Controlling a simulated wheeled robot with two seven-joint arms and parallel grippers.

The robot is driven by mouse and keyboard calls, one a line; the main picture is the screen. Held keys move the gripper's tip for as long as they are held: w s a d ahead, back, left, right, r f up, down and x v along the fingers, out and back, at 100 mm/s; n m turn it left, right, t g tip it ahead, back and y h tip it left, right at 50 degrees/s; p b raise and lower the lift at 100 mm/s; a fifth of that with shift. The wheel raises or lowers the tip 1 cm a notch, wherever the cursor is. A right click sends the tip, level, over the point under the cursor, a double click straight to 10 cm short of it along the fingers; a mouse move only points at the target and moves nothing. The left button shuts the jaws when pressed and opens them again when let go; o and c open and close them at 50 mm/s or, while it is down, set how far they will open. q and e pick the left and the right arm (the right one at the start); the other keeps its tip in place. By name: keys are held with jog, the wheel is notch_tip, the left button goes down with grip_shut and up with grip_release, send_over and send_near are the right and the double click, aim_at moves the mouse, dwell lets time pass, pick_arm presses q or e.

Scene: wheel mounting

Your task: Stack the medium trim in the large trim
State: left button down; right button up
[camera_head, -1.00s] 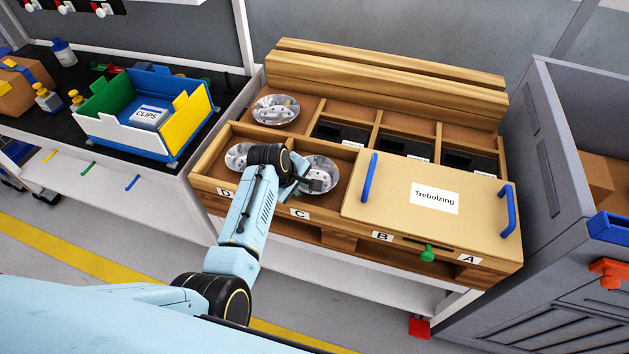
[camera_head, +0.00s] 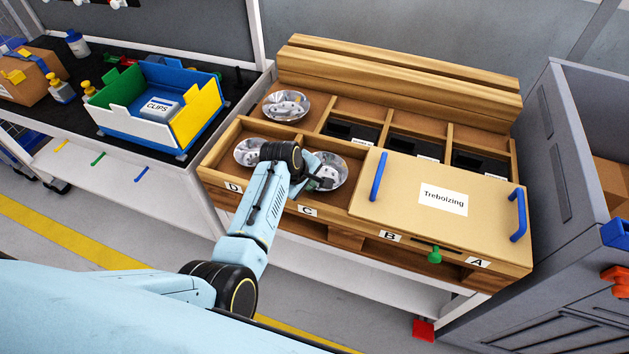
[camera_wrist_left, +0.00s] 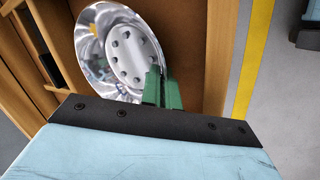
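Three shiny silver round trims lie in the wooden box. One trim (camera_head: 286,105) is in the back left compartment. Another trim (camera_head: 247,151) is at the left of the front open compartment, partly hidden by my left wrist. The third trim (camera_head: 334,167) lies to its right, and also shows in the left wrist view (camera_wrist_left: 130,55). Which is medium or large is not clear. My left gripper (camera_head: 322,183) is at the third trim. Its green fingers (camera_wrist_left: 162,88) are close together at this trim's rim; whether they pinch it is unclear. My right gripper is out of view.
A tan lid (camera_head: 418,210) marked "Treboizing", with blue handles, covers the front right of the box. Compartments with dark bins (camera_head: 415,145) are behind it. A blue, white and yellow clips bin (camera_head: 197,120) stands left. A grey container (camera_head: 560,200) stands right.

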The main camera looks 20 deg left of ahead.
pick_arm(q)
notch_tip(320, 180, up, 9)
jog(key=shift+r+p, duration=0.1)
jog(key=shift+p, duration=0.95)
jog(key=shift+w+r, duration=0.1)
jog(key=shift+r, duration=0.25)
notch_tip(320, 180, up, 12)
jog(key=a+m+g+h, duration=0.2)
jog(key=m, duration=0.4)
jog(key=s+r+m+g, duration=0.1)
jog(key=s+r+m, duration=0.1)
jog(key=s, duration=0.3)
jog(key=s+r+m+g+b, duration=0.1)
jog(key=s+r+m, duration=0.2)
jog(key=s+m, duration=0.2)
jog(key=shift+s+a+g+h, duration=0.25)
jog(key=shift+a+g+h, duration=0.05)
jog(key=shift+h, duration=0.1)
jog(key=shift+s+f, duration=0.1)
